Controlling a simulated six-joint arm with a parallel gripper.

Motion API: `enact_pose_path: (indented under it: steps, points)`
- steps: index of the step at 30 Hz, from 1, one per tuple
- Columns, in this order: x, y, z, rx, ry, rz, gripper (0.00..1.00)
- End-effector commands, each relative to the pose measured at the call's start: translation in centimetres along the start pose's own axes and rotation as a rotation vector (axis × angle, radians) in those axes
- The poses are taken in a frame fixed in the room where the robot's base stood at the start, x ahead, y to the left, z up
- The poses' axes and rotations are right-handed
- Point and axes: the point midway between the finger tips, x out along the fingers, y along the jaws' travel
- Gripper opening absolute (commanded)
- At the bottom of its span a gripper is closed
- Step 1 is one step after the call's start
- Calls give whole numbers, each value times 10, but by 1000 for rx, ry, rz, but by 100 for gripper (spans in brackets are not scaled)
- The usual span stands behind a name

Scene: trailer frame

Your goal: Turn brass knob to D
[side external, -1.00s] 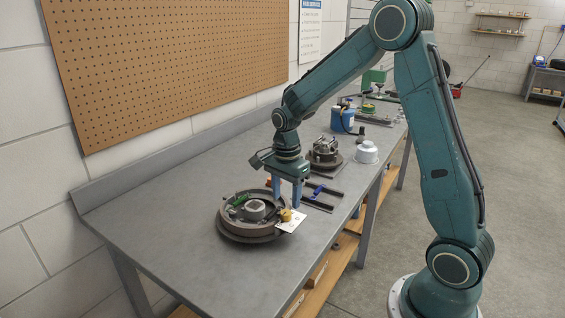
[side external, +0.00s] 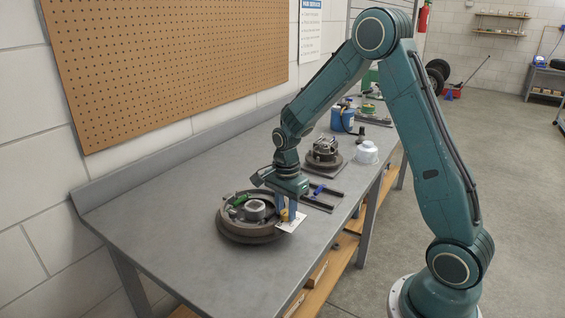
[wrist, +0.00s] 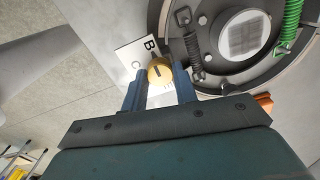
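The brass knob (wrist: 160,70) sits at the edge of the round brake assembly (side external: 230,233), over a white card (wrist: 134,49). In the wrist view the card shows a letter B beyond the knob; another mark at its left is unclear, and no D is readable. The knob's top has a dark line. My gripper (wrist: 160,82) points down with its two blue fingers on either side of the knob, apparently shut on it. In the side view the knob (side external: 284,215) is partly hidden by the fingers, and the card (side external: 292,222) shows beside them.
A dark spring (wrist: 190,45), a green spring (wrist: 291,25) and a square-topped hub (wrist: 240,35) lie close by on the assembly. Behind my gripper are a blue-handled tool (side external: 325,190), a second hub (side external: 323,152) and a white container (side external: 366,152). The bench (side external: 160,225) is clear at left.

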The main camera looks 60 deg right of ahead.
Motion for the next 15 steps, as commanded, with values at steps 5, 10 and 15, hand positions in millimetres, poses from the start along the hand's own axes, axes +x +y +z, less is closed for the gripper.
enact_pose_path:
  steps: [5,10,15]
  points:
    - [0,0,0,-3,0,0,6]
    - [0,0,0,-27,0,0,6]
    - [0,0,0,-87,-1,0,6]
